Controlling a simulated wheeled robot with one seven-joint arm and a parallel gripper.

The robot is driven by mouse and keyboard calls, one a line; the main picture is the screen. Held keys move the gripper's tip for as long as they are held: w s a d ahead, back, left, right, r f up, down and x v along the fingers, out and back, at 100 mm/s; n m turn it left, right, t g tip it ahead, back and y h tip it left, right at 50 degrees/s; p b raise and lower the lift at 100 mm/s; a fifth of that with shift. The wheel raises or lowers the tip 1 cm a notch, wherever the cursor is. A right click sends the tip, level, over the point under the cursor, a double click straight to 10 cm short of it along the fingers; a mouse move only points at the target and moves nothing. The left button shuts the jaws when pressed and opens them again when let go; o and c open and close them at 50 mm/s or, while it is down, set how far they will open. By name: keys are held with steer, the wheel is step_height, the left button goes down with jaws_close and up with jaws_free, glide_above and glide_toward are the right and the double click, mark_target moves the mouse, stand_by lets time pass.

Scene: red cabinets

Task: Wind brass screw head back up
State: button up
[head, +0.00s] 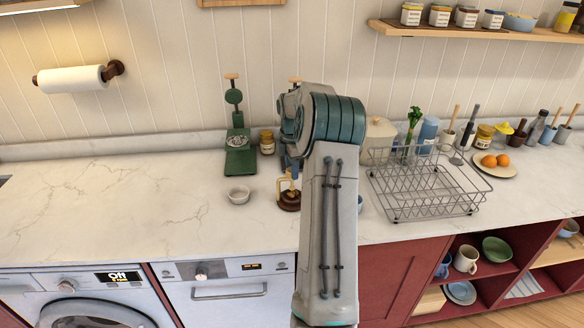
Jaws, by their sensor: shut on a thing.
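A small device with a round dark-brown wooden base and a pale brass frame (289,194) stands upright on the marble counter, just left of my forearm. My gripper (290,170) points down right above it, partly hidden behind my own arm. It is shut on the brass screw head at the top of the device. The head itself is too small and covered to make out, so how high it stands cannot be told.
A wire dish rack (425,185) stands right of my arm. The counter at far left is clear.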

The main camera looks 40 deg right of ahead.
steer(key=o, duration=1)
step_height(320, 180, up, 14)
steer(key=shift+f+b, duration=0.1)
steer(key=shift+b, duration=0.65)
steer(key=shift+a, duration=0.15)
